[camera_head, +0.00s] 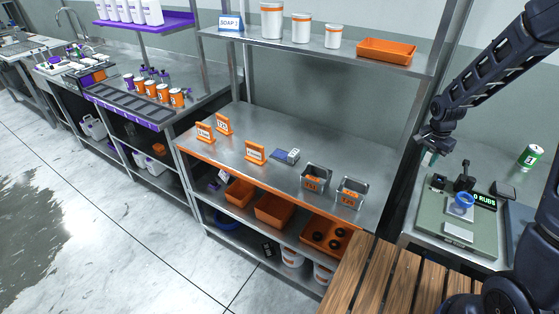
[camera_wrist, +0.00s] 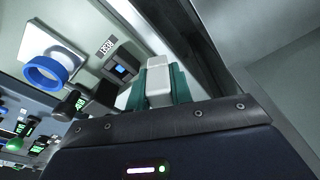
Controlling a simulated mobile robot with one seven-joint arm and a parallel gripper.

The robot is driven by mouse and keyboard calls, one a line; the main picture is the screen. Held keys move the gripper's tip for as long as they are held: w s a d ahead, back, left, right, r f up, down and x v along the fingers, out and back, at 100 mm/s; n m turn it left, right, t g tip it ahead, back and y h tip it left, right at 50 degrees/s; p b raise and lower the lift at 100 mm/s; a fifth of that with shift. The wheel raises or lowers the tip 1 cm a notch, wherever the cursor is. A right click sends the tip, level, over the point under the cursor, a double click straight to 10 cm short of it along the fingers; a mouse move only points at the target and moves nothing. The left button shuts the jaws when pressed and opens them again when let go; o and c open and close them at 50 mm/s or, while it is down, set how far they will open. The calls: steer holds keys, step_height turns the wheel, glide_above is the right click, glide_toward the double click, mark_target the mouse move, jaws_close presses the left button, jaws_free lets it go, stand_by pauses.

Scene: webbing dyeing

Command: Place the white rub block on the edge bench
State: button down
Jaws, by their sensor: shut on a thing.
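The white rub block (camera_wrist: 158,82) sits between the two teal fingers of my gripper (camera_wrist: 158,68) in the wrist view, and the fingers are shut on it. In the head view my gripper (camera_head: 433,156) hangs at the right, above the left rear part of a steel bench (camera_head: 410,222) that carries a green-grey rub machine. The block is too small to make out clearly there. No label shows which bench is the edge bench.
The rub machine (camera_head: 455,225) has a blue ring (camera_head: 464,200) and a lit counter (camera_head: 486,201). A shelf post (camera_head: 415,120) rises left of my gripper. The middle steel bench (camera_head: 300,150) holds orange signs and two steel cups, with free room.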

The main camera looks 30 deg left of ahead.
steer(key=s+a+r+m, duration=0.2)
steer(key=s+a, duration=0.2)
steer(key=s, duration=0.5)
step_height(320, 180, up, 5)
steer(key=n, duration=0.7)
glide_above(354, 176)
steer(key=shift+y, duration=0.3)
steer(key=f, duration=1.9)
steer(key=shift+s+f, duration=0.2)
steer(key=shift+f, duration=0.15)
steer(key=shift+f, duration=0.1)
steer(key=c, duration=1.3)
jaws_free()
steer(key=shift+o, duration=0.2)
